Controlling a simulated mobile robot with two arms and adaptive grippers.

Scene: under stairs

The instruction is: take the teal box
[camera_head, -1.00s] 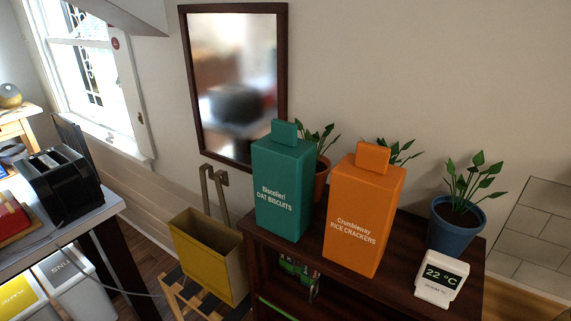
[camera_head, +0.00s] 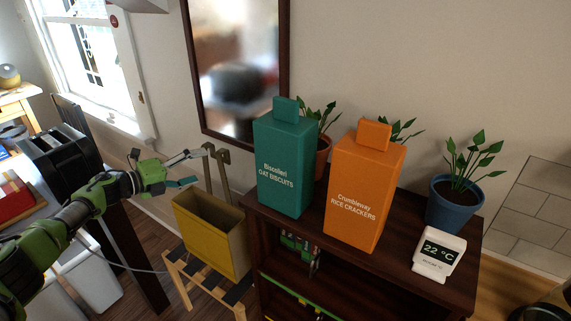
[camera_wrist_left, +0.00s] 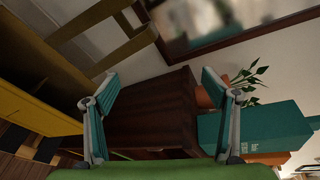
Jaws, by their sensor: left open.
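The teal box (camera_head: 286,165), labelled "Biscolieri OAT BISCUITS", stands upright on the dark wooden shelf unit (camera_head: 400,266), left of the orange box (camera_head: 366,190). My left gripper (camera_head: 197,168) is open and empty, to the left of the teal box and apart from it, above the yellow bin. In the left wrist view, the open fingers (camera_wrist_left: 160,85) show dark wood between them. The teal box (camera_wrist_left: 262,130) is there beyond the right finger, which hides part of it. My right gripper is not in view.
Potted plants stand behind the boxes, one in a blue pot (camera_head: 455,205). A white 22 °C display (camera_head: 438,255) is at the shelf's front right. A yellow bin (camera_head: 210,235) on a slatted stand is left of the shelf. A mirror (camera_head: 238,70) hangs behind.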

